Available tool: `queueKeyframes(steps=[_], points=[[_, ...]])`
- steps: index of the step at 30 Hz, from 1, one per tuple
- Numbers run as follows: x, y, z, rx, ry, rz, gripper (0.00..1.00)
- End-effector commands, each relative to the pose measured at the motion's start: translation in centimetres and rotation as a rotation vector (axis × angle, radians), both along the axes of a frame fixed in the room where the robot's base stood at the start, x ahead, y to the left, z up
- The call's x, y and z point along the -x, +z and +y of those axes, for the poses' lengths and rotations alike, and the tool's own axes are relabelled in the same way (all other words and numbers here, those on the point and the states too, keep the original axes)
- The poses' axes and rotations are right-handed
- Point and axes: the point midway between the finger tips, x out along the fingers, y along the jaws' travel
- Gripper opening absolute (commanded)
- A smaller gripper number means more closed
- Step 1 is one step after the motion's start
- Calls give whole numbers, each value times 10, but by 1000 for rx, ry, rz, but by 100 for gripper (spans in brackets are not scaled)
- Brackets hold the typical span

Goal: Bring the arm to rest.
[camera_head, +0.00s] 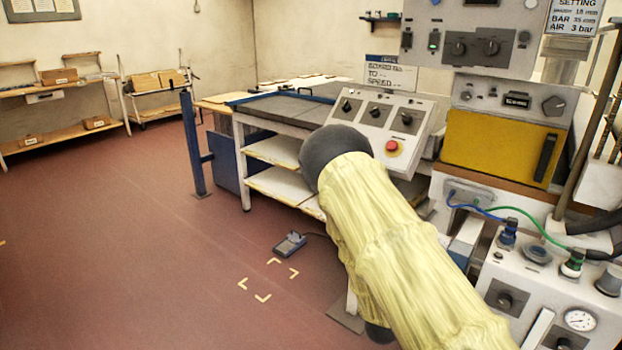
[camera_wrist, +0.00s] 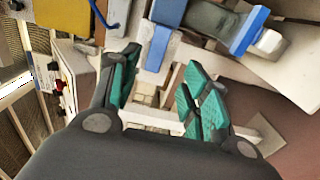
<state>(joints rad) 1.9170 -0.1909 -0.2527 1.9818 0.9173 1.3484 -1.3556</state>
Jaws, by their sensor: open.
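My arm, in a yellow sleeve with a dark rounded joint, reaches across the right half of the head view, in front of the control console. My gripper is out of sight in the head view. In the wrist view my gripper (camera_wrist: 160,100) shows its two green-padded fingers spread well apart. Nothing is between the fingers. Beyond them are a blue block (camera_wrist: 157,48) and a grey and blue fitting (camera_wrist: 225,25), both apart from the fingers as far as I can tell.
A sloped control panel (camera_head: 376,125) with a red stop button (camera_head: 392,147) stands behind my arm. A yellow-fronted unit (camera_head: 497,146) and a white box with gauge (camera_head: 580,320) are at right. A foot pedal (camera_head: 290,244) lies on the floor. The left floor is clear.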

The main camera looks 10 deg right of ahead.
Motion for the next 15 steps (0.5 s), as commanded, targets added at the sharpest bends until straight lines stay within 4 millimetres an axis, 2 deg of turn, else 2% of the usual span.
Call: queueKeyframes(steps=[2,5,9,11,15], points=[[8,-10,2,-45,9,14,46],[29,-37,9,-172,31,44,46],[81,-90,32,-447,37,109,46],[106,-110,44,-566,23,139,46],[170,-148,77,-825,-43,214,46]])
